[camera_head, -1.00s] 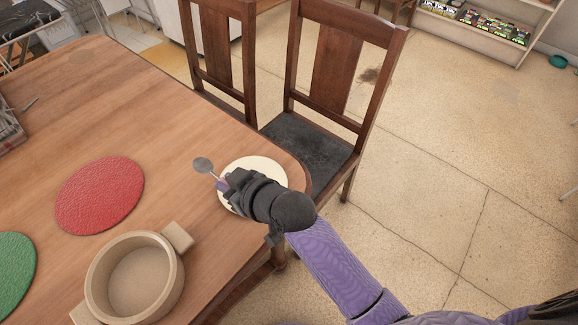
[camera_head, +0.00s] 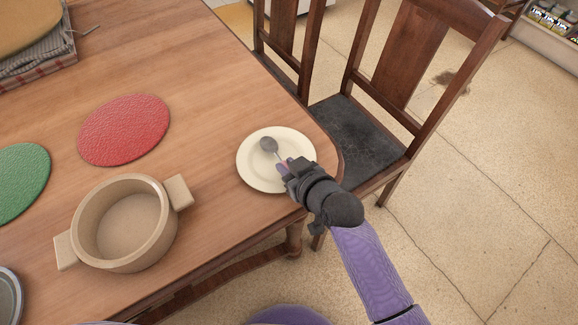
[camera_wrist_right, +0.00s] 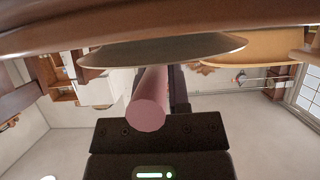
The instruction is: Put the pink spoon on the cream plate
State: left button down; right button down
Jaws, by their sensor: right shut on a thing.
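The cream plate (camera_head: 254,174) lies near the table's right corner in the head view. My right gripper (camera_head: 287,168) is over the plate's right part, shut on the pink spoon. The spoon's grey bowl (camera_head: 269,145) points up and left, over the plate's inner area. I cannot tell whether the spoon touches the plate. My left gripper is not in view.
A beige pot (camera_head: 88,226) with two handles stands left of the plate. A red mat (camera_head: 124,130) and a green mat (camera_head: 20,180) lie further left. Wooden chairs (camera_head: 417,50) stand close to the table's right edge. Bare tabletop lies between the red mat and the plate.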

jog(key=shift+f, duration=0.1)
jog(key=c, duration=0.7)
grip_release()
jog(key=shift+o, duration=0.5)
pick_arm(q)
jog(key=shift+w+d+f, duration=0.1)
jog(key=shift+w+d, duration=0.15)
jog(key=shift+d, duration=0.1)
